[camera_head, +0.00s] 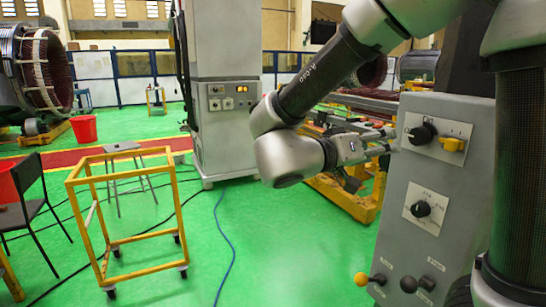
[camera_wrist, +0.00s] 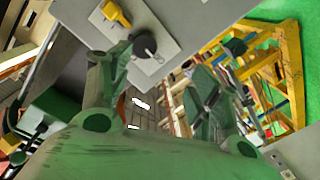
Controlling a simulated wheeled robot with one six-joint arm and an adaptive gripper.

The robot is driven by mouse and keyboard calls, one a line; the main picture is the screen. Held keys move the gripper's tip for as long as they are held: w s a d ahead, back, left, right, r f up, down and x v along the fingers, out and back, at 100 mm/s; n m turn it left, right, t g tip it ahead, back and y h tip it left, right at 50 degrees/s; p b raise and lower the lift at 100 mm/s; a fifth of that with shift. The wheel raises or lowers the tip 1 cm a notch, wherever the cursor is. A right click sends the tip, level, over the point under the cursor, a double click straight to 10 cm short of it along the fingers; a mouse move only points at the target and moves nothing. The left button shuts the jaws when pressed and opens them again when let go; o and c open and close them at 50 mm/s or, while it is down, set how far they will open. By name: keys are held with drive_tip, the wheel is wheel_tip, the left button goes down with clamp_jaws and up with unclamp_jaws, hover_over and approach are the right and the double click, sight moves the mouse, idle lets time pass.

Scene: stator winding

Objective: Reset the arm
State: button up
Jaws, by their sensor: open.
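My gripper (camera_head: 388,142) is at the end of my arm, right of the middle in the head view. Its fingers point right, close to the upper part of a grey control panel (camera_head: 398,203). In the wrist view my gripper (camera_wrist: 165,85) has its two fingers spread apart with nothing between them. The panel's upper plate carries a black rotary knob (camera_head: 423,133) and a yellow switch (camera_head: 453,144). The knob (camera_wrist: 144,46) and the yellow switch (camera_wrist: 117,13) also show beyond the fingers in the wrist view. The fingers appear apart from the knob.
A lower black knob (camera_head: 421,209) and a yellow-ball lever (camera_head: 362,279) are on the panel. A yellow frame cart (camera_head: 72,222), a black chair (camera_head: 29,197) and a red bucket (camera_head: 84,129) stand left. A grey cabinet (camera_head: 224,145) stands behind.

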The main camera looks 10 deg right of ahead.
drive_tip(key=w+a+f+n+t+y, duration=0.2)
drive_tip(key=w+a+f+t+y, duration=0.15)
drive_tip(key=w+a+y, duration=0.2)
drive_tip(key=w+a+f+n+t+y, duration=0.1)
drive_tip(key=w+a+f+t+y, duration=0.1)
drive_tip(key=w+a+t+y, duration=0.35)
drive_tip(key=a+f+n+g+y, duration=0.3)
drive_tip(key=a+n+g+y, duration=0.1)
drive_tip(key=a+y, duration=0.45)
drive_tip(key=s+d+f+n+g, duration=0.3)
drive_tip(key=s+d+g, duration=0.5)
drive_tip(key=s+d, duration=0.5)
drive_tip(key=s+d+r+m+h, duration=0.3)
drive_tip(key=s+d, duration=0.8)
drive_tip(key=d, duration=0.4)
drive_tip(key=shift+v, duration=0.8)
